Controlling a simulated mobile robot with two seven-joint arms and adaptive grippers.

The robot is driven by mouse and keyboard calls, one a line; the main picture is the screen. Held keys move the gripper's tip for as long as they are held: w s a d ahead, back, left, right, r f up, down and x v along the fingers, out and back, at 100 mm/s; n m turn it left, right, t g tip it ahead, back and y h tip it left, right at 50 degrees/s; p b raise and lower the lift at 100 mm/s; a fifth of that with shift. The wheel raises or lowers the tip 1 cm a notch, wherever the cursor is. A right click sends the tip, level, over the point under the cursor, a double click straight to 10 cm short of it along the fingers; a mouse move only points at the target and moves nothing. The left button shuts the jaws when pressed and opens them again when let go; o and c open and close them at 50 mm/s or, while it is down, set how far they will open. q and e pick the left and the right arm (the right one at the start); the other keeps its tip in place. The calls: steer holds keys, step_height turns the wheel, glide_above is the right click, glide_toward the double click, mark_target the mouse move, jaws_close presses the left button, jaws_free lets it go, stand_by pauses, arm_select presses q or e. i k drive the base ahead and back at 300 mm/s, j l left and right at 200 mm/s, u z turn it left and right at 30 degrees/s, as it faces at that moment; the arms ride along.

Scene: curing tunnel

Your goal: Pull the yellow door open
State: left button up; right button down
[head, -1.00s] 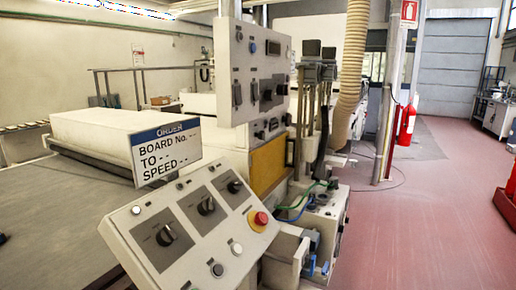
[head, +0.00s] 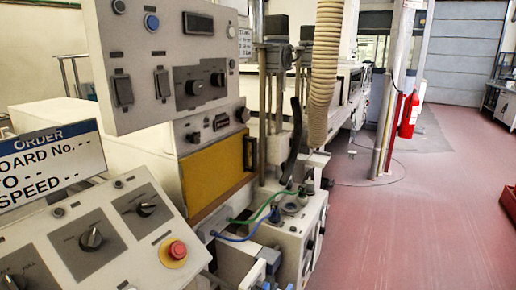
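The yellow door (head: 212,177) is a flat panel on the side of the white machine, below the upper control panel. It looks shut. A dark handle (head: 250,153) stands upright at its right edge. Neither of my grippers shows in the head view, so nothing is seen touching the door.
A sloped console with knobs and a red emergency button (head: 177,250) stands in front of the door at lower left. A grey upper control panel (head: 172,55) overhangs it. A small unit (head: 300,222) with green and blue hoses stands right of the door.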

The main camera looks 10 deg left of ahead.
mark_target(227, 169)
steer(key=i+l, duration=0.35)
steer(key=i+l+u, duration=0.1)
steer(key=i+l, duration=0.25)
steer(key=l, duration=0.15)
